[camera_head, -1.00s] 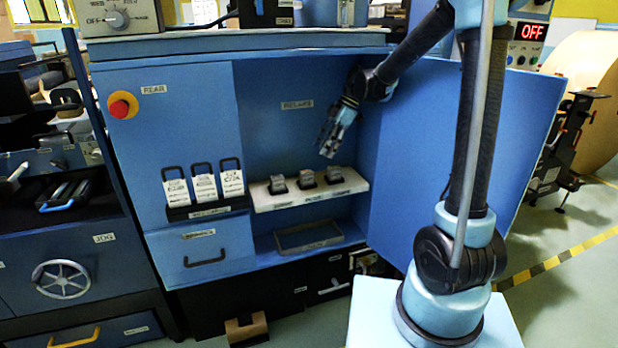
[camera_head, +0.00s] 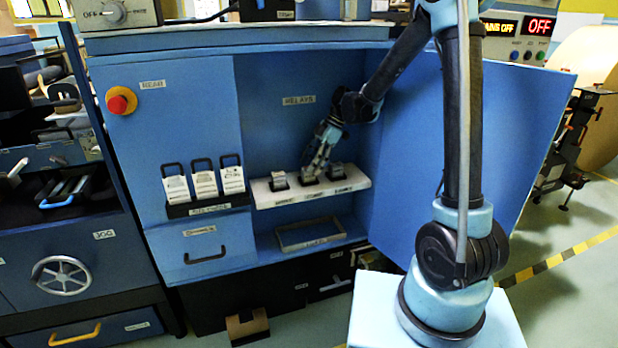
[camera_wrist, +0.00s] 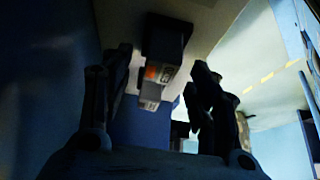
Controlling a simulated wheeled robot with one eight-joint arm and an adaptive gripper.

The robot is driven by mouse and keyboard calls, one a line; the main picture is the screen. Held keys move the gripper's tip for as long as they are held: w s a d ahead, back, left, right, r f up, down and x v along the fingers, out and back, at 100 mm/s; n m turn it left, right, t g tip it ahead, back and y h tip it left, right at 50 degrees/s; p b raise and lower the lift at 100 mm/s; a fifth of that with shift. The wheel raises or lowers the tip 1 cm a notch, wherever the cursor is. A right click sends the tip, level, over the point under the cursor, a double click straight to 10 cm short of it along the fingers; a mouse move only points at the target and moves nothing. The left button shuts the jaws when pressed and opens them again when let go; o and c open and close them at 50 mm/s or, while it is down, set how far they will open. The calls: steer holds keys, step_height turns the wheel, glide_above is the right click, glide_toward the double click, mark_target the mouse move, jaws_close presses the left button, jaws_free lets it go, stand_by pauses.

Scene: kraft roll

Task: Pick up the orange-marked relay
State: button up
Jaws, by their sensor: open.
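The orange-marked relay (camera_wrist: 153,72) is a grey block with a small orange patch and dark lettering, in a dark socket on the white shelf. In the wrist view it lies between the two spread fingers of my gripper (camera_wrist: 162,62), with a gap visible on both sides. In the head view my gripper (camera_head: 315,168) reaches down over the middle relay position, largely hiding that relay. A left relay (camera_head: 279,180) and a right relay (camera_head: 336,171) stand on either side. No orange mark can be made out in the head view.
The relays stand on a white shelf (camera_head: 268,200) in an open blue cabinet. A row of white-labelled cards (camera_head: 205,184) is to the left. An empty grey tray (camera_head: 310,235) lies below. The cabinet door (camera_head: 480,150) is to the right.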

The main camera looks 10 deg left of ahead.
mark_target(308, 175)
steer(key=shift+x, duration=1.5)
steer(key=c, duration=1.2)
steer(key=shift+r, duration=0.1)
